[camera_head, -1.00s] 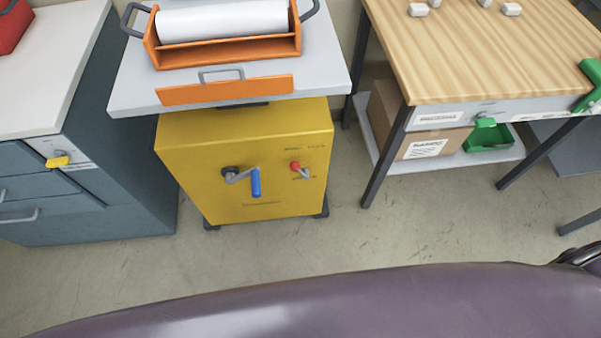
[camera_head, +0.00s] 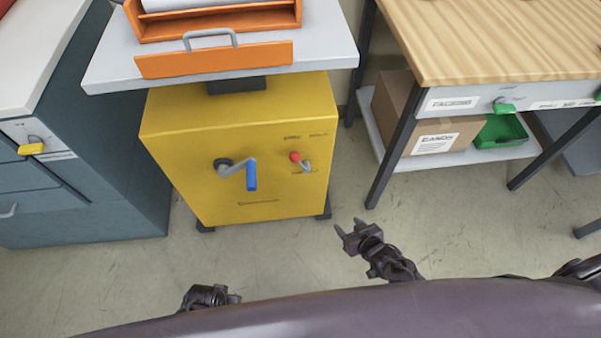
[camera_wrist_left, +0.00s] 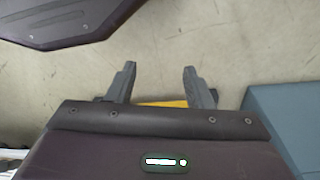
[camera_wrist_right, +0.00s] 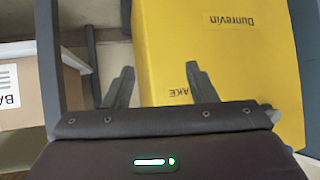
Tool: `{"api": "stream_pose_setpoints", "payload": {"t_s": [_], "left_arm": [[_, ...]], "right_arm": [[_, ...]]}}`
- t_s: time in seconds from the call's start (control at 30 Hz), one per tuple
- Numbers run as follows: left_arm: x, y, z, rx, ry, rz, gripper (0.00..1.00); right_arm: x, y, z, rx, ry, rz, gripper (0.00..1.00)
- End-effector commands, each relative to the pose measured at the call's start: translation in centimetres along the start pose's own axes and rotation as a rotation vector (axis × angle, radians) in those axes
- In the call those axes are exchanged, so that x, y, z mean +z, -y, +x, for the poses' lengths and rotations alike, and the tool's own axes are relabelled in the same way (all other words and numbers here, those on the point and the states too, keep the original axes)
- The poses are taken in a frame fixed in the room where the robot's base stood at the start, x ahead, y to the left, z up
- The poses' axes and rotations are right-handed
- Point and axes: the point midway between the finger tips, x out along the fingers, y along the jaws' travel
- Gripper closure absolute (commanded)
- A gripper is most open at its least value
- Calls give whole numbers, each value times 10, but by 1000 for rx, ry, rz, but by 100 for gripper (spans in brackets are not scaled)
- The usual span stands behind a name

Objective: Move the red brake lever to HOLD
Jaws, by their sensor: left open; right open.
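The red-knobbed brake lever (camera_head: 296,157) is on the front of the yellow cabinet (camera_head: 200,200), right of a crank with a blue handle (camera_head: 251,177). Its knob points up and left from a grey pivot. Small lettering above it is too small to read surely. My right gripper (camera_head: 347,228) is open and empty, below and right of the lever, apart from the cabinet. Its wrist view shows the yellow face with part of the word ending "AKE"; the lever is not seen there. My left gripper (camera_wrist_left: 160,75) is open and empty over the floor, low in the head view.
A grey top with an orange tray (camera_head: 215,20) sits above the cabinet. A blue-grey drawer unit (camera_head: 120,140) stands left. A wooden-topped table (camera_head: 490,40) with a cardboard box (camera_head: 395,105) on its shelf stands right. Floor in front of the cabinet is clear.

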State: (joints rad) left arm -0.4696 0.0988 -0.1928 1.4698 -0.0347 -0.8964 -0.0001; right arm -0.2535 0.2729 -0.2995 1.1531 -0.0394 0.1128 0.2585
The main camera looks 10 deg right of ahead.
Motion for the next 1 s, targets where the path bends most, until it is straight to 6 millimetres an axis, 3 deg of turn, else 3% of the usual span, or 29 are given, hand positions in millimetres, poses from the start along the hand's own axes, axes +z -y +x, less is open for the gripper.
{"api": "stream_pose_setpoints", "payload": {"t_s": [0.03,0.1,0.2,0.33,0.57,0.73,1.0], "left_arm": [[-12,-2,-1,2,-9,5,53],[-26,-4,-22,4,-10,12,53],[-38,-6,-54,5,-9,22,53],[-44,-7,-90,3,-8,31,53],[-45,-8,-119,1,-5,37,53],[-44,-10,-129,1,-7,42,53],[-49,-16,-124,12,-52,57,53]], "right_arm": [[-22,4,17,-36,-96,-4,48],[-62,15,22,-94,-220,3,48],[-111,34,20,-182,-370,12,48],[-156,56,9,-278,-505,21,48],[-187,73,-1,-346,-588,30,48],[-200,80,16,-346,-591,30,48],[-221,92,48,-344,-587,30,48]]}}
